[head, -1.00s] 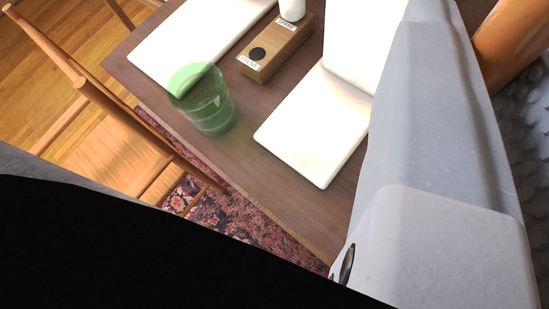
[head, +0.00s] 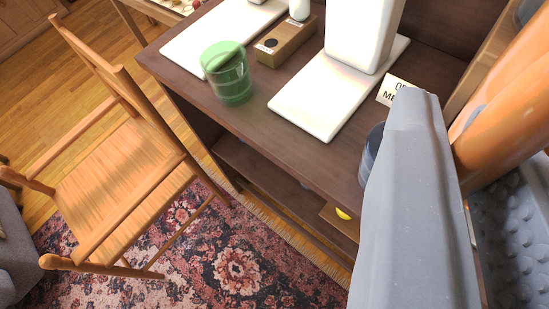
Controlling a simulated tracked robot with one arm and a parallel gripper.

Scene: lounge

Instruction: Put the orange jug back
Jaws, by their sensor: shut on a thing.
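The orange jug (head: 518,95) shows in part at the right edge of the head view, cut off by the frame and partly behind my grey finger. My gripper (head: 455,150) is shut on it, with a large grey finger in front and a dark studded pad at the lower right. The jug's base and what lies beneath it are hidden.
A dark wooden cabinet (head: 265,122) carries a green tumbler (head: 230,85), a wooden box (head: 287,42), white slab-like stands (head: 330,100) and a lettered card (head: 393,90). A bluish vessel (head: 371,155) is half behind my finger. A wooden chair (head: 120,185) stands left on a patterned rug (head: 235,265).

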